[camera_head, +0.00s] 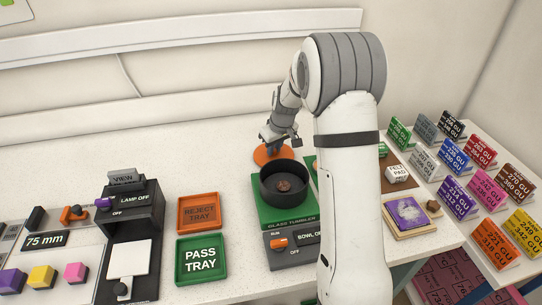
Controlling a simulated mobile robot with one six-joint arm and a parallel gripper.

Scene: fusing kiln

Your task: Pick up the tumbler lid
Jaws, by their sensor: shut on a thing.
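The tumbler lid, an orange disc (260,157), is behind the glass tumbler in the head view. My gripper (272,149) points down over the middle of the lid and is shut on it, though the fingers hide the part they grip. I cannot tell whether the lid rests on the table or is slightly raised. The glass tumbler is a black open bowl (263,193) on a green base (266,218), with something brown (285,185) inside.
A control box (291,250) with an orange switch stands before the tumbler. The orange reject tray (199,213) and green pass tray (201,260) lie to its left. The back-left tabletop is clear.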

